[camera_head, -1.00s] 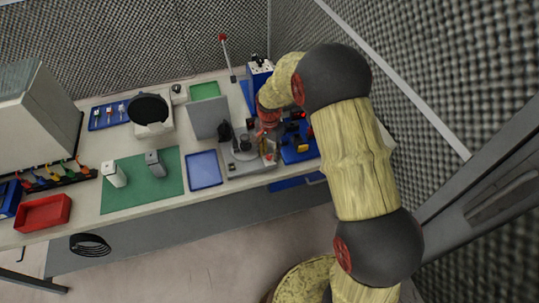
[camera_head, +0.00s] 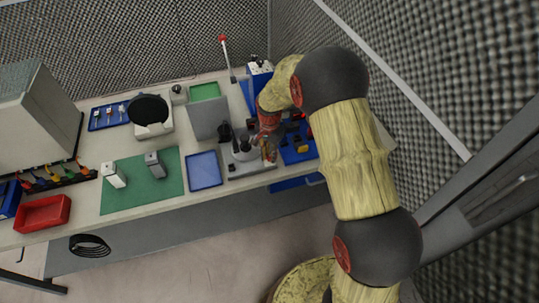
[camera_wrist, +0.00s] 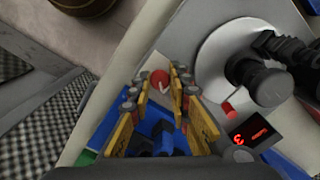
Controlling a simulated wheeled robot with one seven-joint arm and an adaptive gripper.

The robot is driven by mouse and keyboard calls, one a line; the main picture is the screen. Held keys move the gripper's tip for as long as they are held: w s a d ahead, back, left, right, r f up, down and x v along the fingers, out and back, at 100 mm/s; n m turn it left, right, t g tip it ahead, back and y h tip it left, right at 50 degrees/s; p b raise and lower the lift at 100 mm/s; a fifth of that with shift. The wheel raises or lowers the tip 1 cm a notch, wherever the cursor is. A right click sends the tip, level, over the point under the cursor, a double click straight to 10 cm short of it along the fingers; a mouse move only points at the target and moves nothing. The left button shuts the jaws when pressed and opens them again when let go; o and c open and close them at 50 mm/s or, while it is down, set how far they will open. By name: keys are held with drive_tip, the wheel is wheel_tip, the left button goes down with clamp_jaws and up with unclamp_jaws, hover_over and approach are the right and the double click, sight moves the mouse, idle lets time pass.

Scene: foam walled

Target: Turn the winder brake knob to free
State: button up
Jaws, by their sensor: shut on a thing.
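The winder (camera_head: 245,168) is a grey unit near the table's front edge, with a round plate and a dark hub (camera_wrist: 262,80) in the wrist view. A small red knob with a pale pointer mark (camera_wrist: 160,78), which looks like the brake knob, sits at the winder's edge. My gripper (camera_wrist: 161,74) has one fingertip on each side of the red knob and is shut on it. In the head view my gripper (camera_head: 268,152) is over the winder's right side and hides the knob. I cannot read the knob's markings.
A red button (camera_wrist: 228,109) and a dark panel with a red display (camera_wrist: 250,134) lie close right of my fingers. A blue tray (camera_head: 300,155) stands right of the winder, and an empty blue tray (camera_head: 204,170) left.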

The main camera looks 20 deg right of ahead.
clamp_jaws()
drive_tip(key=n+p, duration=0.1)
drive_tip(key=n, duration=0.3)
drive_tip(key=shift+n, duration=0.4)
drive_tip(key=n, duration=0.4)
drive_tip(key=shift+n+p, duration=0.3)
drive_tip(key=shift+p, duration=0.1)
drive_tip(key=n, duration=0.4)
drive_tip(key=shift+a, duration=0.1)
drive_tip(key=shift+n+p, duration=0.4)
drive_tip(key=shift+n, duration=2)
drive_tip(key=o, duration=0.9)
unclamp_jaws()
